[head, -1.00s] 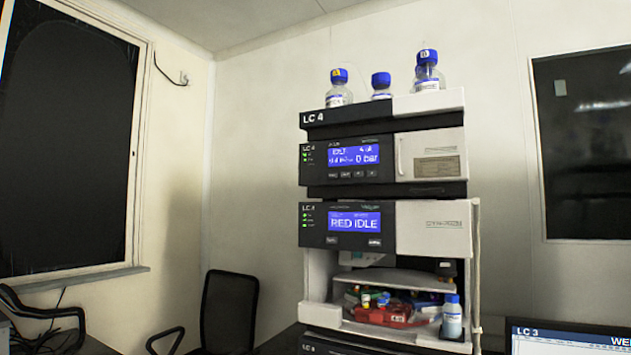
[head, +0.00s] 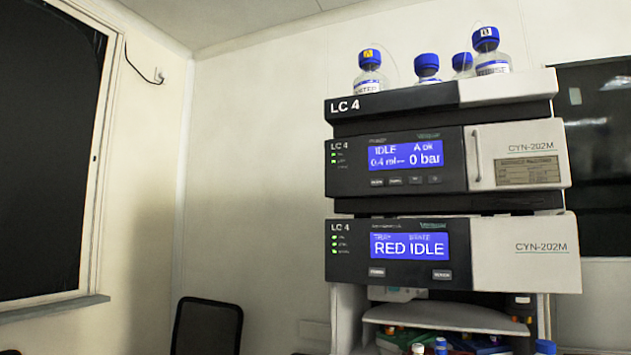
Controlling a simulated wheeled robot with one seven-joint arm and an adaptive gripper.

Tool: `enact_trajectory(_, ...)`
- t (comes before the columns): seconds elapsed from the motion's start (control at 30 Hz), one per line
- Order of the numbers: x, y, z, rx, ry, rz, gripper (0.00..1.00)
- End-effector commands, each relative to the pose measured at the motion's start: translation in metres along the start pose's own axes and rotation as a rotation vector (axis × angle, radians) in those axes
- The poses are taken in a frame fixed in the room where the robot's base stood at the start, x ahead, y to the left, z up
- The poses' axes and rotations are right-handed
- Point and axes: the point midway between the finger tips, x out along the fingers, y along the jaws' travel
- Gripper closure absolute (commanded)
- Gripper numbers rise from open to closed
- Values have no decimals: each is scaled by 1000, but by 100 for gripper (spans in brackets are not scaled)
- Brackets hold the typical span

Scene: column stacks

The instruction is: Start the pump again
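The pump module (head: 400,165) is the upper unit with a screen in the LC 4 stack. Its blue screen (head: 405,155) reads IDLE, about 0.4 ml and 0 bar. A row of small buttons (head: 404,181) sits below that screen; their labels are too small to read surely. Below it, another module (head: 345,262) has a blue screen (head: 409,246) reading RED IDLE, with two buttons under it. Green lights show at the left of both panels. My gripper is not in view.
Several blue-capped bottles (head: 492,66) stand on top of the stack (head: 400,98). An open shelf (head: 440,318) with small bottles lies below the modules. A dark chair (head: 207,325) stands to the lower left, and a window (head: 50,150) is at the left.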

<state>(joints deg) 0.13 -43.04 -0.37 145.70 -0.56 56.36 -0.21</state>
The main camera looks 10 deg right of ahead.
Motion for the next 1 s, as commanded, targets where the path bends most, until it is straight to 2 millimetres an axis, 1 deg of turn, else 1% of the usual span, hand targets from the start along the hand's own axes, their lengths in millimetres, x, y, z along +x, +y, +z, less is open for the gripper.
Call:
enact_trajectory(0.73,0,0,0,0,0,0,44)
enact_trajectory(0.77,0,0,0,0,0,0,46)
enact_trajectory(0.8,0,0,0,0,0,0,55)
enact_trajectory(0.87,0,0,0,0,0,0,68)
enact_trajectory(0.9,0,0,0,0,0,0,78)
enact_trajectory(0.97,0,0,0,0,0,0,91)
enact_trajectory(1.0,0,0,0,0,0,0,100)
